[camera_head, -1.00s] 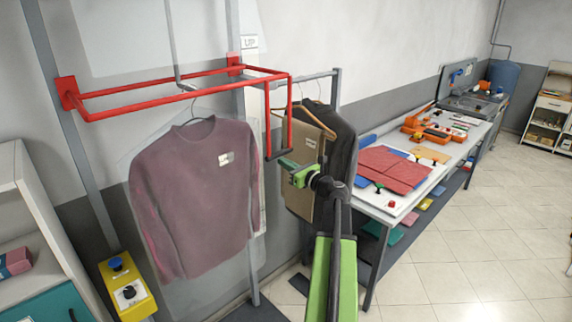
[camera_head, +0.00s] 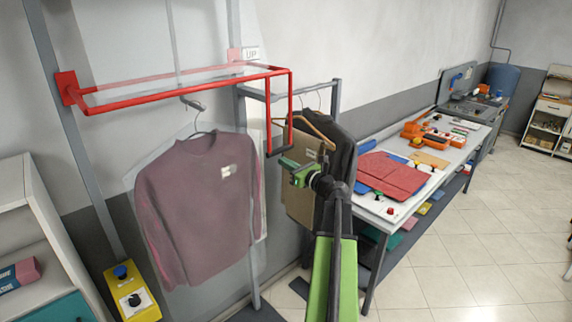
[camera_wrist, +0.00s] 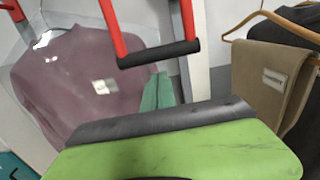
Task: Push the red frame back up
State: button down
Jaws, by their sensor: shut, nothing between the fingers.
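The red frame (camera_head: 180,88) juts out level from the grey posts at left, above a mauve sweater. Its front right end drops to a black handle bar (camera_head: 279,151), which shows in the wrist view (camera_wrist: 158,54) with the red side bars rising from it. My green gripper (camera_head: 292,165) is shut and empty, just below the handle bar. Whether it touches the bar I cannot tell. A sign reading UP (camera_head: 251,53) is on the wall, about level with the frame's rear right corner.
A yellow control box (camera_head: 132,292) stands lower left. A long worktable (camera_head: 375,208) is at right; open floor lies beyond it.

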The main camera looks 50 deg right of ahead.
jog(key=s+f+b, duration=0.1)
jog(key=s+f, duration=0.2)
jog(key=s, duration=0.7)
jog(key=shift+s+a, duration=0.3)
jog(key=shift+s, duration=0.05)
